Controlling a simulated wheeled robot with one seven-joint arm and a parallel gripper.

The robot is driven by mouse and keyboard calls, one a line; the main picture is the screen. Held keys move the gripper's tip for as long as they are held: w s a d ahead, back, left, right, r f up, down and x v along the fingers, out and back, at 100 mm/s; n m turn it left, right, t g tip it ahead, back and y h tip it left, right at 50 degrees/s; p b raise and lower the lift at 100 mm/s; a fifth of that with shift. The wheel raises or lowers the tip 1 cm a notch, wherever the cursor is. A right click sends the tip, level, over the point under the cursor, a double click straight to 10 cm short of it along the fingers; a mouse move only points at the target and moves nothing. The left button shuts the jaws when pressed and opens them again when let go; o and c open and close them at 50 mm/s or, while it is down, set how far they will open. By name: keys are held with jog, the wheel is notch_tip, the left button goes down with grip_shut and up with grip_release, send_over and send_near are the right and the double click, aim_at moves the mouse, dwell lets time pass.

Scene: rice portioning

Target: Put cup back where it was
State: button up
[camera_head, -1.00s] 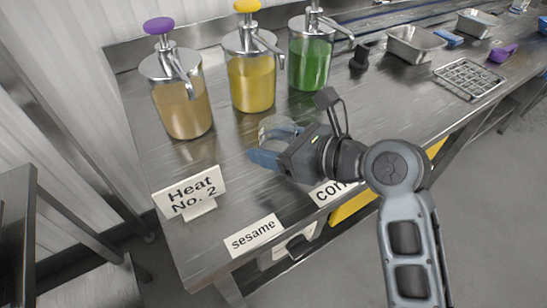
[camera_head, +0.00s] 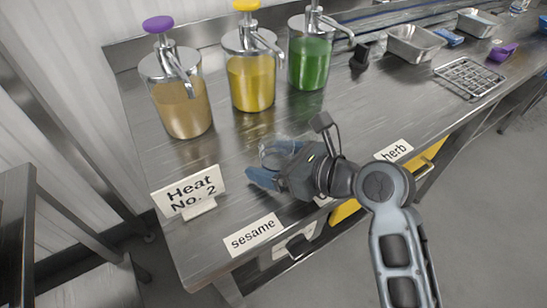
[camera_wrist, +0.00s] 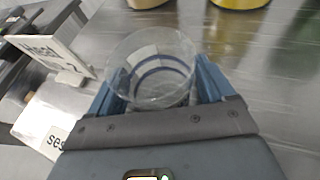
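A clear cup (camera_wrist: 154,68) sits between the two blue fingers of my gripper (camera_wrist: 163,85) in the wrist view, with a finger on each side of it. In the head view the cup (camera_head: 283,150) shows faintly past my gripper (camera_head: 270,168), near the middle of the steel counter (camera_head: 225,195). My gripper is shut on the cup. The cup looks empty. The wrist hides part of its lower side, and I cannot tell whether its base touches the counter.
Pump dispensers with tan (camera_head: 182,108), yellow (camera_head: 251,82) and green (camera_head: 309,62) sauce stand behind. A "Heat No. 2" sign (camera_head: 188,190) stands at left; a "sesame" label (camera_head: 253,234) and a "herb" label (camera_head: 397,150) mark the front edge. A wire rack (camera_head: 469,78) lies at right.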

jog(key=shift+o, duration=0.4)
jog(key=shift+r, duration=0.1)
jog(key=shift+s+d+r, duration=0.1)
jog(key=shift+d+r, duration=0.05)
jog(key=shift+d, duration=0.05)
jog(key=v, duration=1.1)
jog(key=shift+s+d, duration=0.1)
jog(key=shift+d, duration=0.1)
